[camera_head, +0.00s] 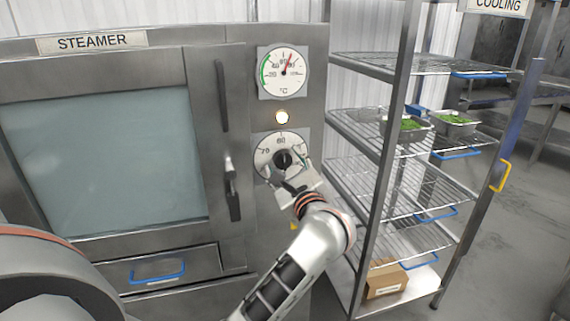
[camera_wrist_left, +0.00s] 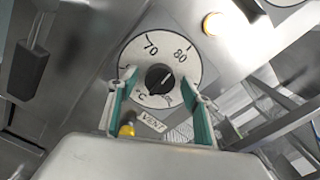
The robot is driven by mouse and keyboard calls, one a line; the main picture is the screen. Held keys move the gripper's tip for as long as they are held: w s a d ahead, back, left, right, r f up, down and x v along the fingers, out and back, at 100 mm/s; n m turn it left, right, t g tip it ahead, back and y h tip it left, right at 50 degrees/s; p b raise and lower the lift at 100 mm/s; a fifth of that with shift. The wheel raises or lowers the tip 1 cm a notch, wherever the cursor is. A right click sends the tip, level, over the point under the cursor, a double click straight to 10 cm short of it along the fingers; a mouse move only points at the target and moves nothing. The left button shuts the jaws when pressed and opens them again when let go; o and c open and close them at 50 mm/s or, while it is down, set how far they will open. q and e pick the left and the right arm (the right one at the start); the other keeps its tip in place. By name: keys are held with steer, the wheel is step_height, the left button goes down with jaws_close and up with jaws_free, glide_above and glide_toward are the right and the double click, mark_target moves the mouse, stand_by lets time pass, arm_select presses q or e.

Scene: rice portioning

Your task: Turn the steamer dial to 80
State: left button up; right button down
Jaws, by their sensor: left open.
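The steamer dial (camera_head: 282,150) is a round white plate with a black knob, on the panel right of the steamer door. In the left wrist view the dial (camera_wrist_left: 188,66) shows 70 and 80 along its upper edge, and the black knob (camera_wrist_left: 160,79) is at its middle. I cannot clearly read which number the knob points at. My left gripper (camera_head: 290,178) is at the dial's lower right in the head view, partly covering it. Its two teal-lined fingers (camera_wrist_left: 157,90) are open, one each side of the knob; I cannot tell whether they touch it. My right gripper is not in view.
A round temperature gauge (camera_head: 283,72) and a lit lamp (camera_head: 282,117) sit above the dial. The door handle (camera_head: 231,188) is to its left. A yellow knob (camera_wrist_left: 127,129) is near the VENT label. A wire rack (camera_head: 400,80) with green-filled trays (camera_head: 404,137) stands close on the right.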

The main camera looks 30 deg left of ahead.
arm_select(q)
steer(key=c, duration=1.1)
steer(key=shift+m, duration=0.5)
steer(key=o, duration=1.1)
steer(key=shift+d, duration=0.1)
steer(key=v, duration=0.7)
steer(key=shift+s, duration=0.2)
steer(key=shift+d, duration=0.1)
